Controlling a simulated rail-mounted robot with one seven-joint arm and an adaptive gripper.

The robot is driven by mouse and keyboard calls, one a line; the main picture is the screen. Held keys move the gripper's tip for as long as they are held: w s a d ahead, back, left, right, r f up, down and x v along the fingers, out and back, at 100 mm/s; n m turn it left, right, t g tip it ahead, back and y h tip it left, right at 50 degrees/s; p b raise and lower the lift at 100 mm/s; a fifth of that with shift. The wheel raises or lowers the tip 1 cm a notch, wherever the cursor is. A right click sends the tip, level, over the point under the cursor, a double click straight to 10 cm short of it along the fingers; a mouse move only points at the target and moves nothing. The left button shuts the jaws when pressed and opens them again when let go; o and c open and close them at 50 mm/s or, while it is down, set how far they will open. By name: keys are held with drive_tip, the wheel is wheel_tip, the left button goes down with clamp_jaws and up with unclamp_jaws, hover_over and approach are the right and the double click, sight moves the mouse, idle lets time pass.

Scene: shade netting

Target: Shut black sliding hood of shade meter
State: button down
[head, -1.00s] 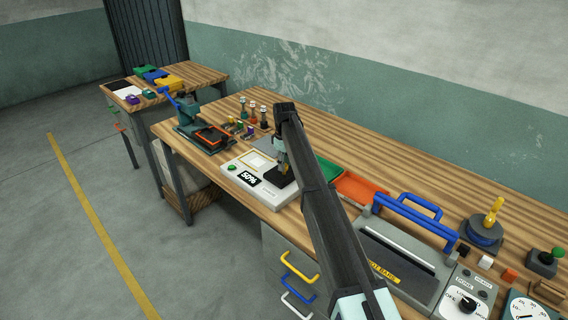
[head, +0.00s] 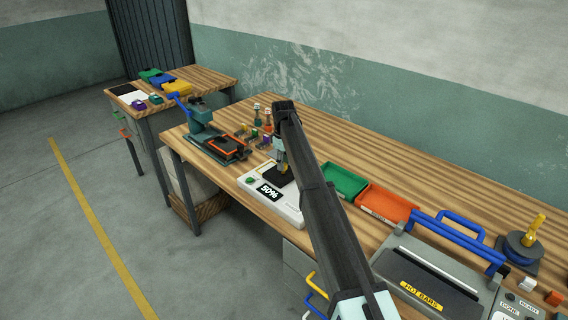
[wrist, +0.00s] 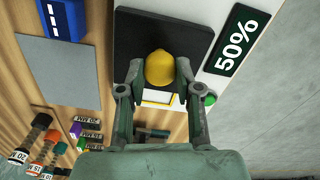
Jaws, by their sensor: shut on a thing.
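The shade meter (head: 289,206) is a white box on the bench with a black display reading 50% (head: 270,192) and a green button (head: 250,181). Its black sliding hood (wrist: 128,40) is a flat plate with a yellow knob (wrist: 160,68). My gripper (wrist: 157,75) is shut on the knob, one finger on each side. A strip of the yellow-edged window (wrist: 158,97) shows between my fingers, beyond the hood's edge; the rest is hidden. In the head view, my gripper (head: 281,160) is over the hood (head: 277,178), and my arm covers part of the meter.
Green (head: 344,181) and orange (head: 386,203) trays lie right of the meter. A press with a blue handle (head: 200,118) stands to the left. In the wrist view, a grey plate (wrist: 58,75) and several small labelled items (wrist: 42,135) lie beside the meter.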

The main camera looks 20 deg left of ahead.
drive_tip(key=c, duration=0.8)
unclamp_jaws()
drive_tip(key=shift+w+a, duration=0.1)
drive_tip(key=shift+a, duration=0.2)
wheel_tip(320, 180, up, 12)
drive_tip(key=shift+r, duration=0.1)
